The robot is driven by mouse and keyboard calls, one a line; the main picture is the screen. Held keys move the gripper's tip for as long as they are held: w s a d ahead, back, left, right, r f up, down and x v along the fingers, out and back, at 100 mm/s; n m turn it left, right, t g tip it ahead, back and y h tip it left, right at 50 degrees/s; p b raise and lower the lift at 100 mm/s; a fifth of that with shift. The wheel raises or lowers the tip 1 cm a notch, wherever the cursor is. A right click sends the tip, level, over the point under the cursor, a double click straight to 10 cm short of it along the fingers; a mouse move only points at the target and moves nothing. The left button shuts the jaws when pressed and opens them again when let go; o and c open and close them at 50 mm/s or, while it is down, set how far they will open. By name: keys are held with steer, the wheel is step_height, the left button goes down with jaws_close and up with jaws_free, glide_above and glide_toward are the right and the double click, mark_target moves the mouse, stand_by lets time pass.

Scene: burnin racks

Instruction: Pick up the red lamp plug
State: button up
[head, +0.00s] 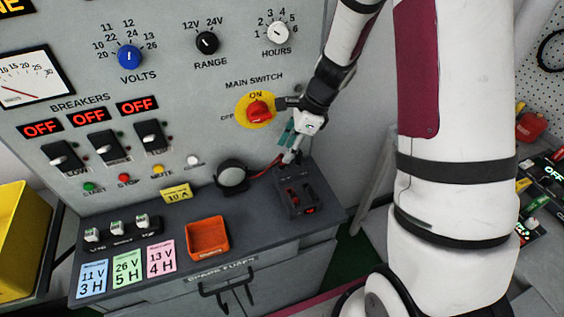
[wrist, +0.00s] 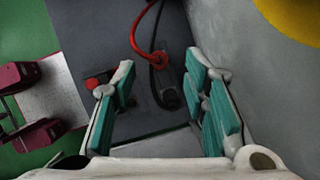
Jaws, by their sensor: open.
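The red lamp plug (wrist: 160,58) shows in the wrist view as the red end of a curved red cable, between and slightly beyond my fingertips. In the head view its red cable (head: 264,170) runs from the round black lamp toward my gripper; the plug itself is mostly hidden there. My gripper (head: 290,157) points down above the back of the dark socket box (head: 299,197). In the wrist view my gripper (wrist: 160,70) is open, with a teal-padded finger on each side of the plug. I cannot tell whether either finger touches it.
A black cable and plug (wrist: 168,98) lie close beside the red one. The grey panel wall with the yellow-backed main switch (head: 259,110) rises just behind my gripper. The round black lamp (head: 231,176) and orange tray (head: 208,239) stand to the left on the bench.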

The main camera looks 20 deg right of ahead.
mark_target(282, 157)
steer(key=shift+p+x, duration=0.4)
steer(key=shift+x, duration=1.8)
steer(key=shift+a, duration=0.15)
jaws_close()
